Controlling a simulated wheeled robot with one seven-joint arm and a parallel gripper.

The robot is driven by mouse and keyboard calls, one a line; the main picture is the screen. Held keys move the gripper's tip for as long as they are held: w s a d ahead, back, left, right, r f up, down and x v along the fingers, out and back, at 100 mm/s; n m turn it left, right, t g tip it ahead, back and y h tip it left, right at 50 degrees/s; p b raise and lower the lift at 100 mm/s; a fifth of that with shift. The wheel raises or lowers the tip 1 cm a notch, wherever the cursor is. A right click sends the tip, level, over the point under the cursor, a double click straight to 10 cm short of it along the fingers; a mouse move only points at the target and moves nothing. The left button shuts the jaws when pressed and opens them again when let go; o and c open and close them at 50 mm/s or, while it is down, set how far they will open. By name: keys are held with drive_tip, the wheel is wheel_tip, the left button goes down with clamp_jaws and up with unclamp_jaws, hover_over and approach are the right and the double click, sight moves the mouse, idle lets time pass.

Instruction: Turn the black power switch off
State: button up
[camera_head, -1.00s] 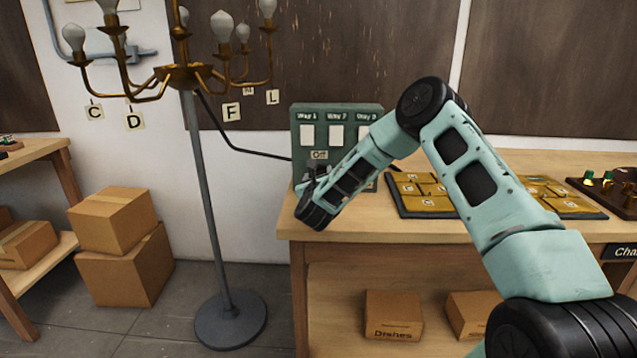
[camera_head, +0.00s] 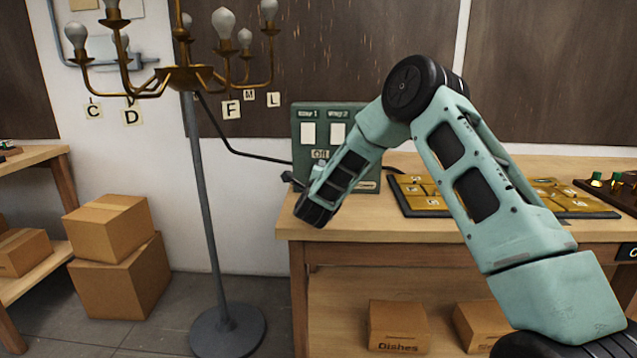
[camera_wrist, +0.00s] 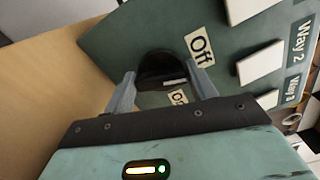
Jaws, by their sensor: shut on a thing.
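The black power switch (camera_wrist: 160,68) is on the green switch box (camera_wrist: 125,35). In the wrist view it sits between the two grey fingers of my gripper (camera_wrist: 163,82), which is shut on it. An "Off" label (camera_wrist: 200,47) is beside the switch, and a partly hidden label (camera_wrist: 178,97), seemingly "On", is nearer my gripper. The exact lever position is hard to tell.
A lamp stand (camera_head: 205,200) with bulbs on brass arms stands left of the bench, and a black cable (camera_head: 235,148) runs from it toward the box. Cardboard boxes (camera_head: 115,275) are stacked on the floor at left.

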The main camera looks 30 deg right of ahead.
drive_tip(key=shift+a+f+n+b, duration=0.1)
drive_tip(key=shift+n+b, duration=0.5)
drive_tip(key=shift+n, duration=0.9)
drive_tip(key=o, duration=1)
drive_tip(key=b+v, duration=0.2)
drive_tip(key=v, duration=1.5)
drive_tip(key=shift+s+a, duration=0.15)
drive_tip(key=shift+s, duration=0.05)
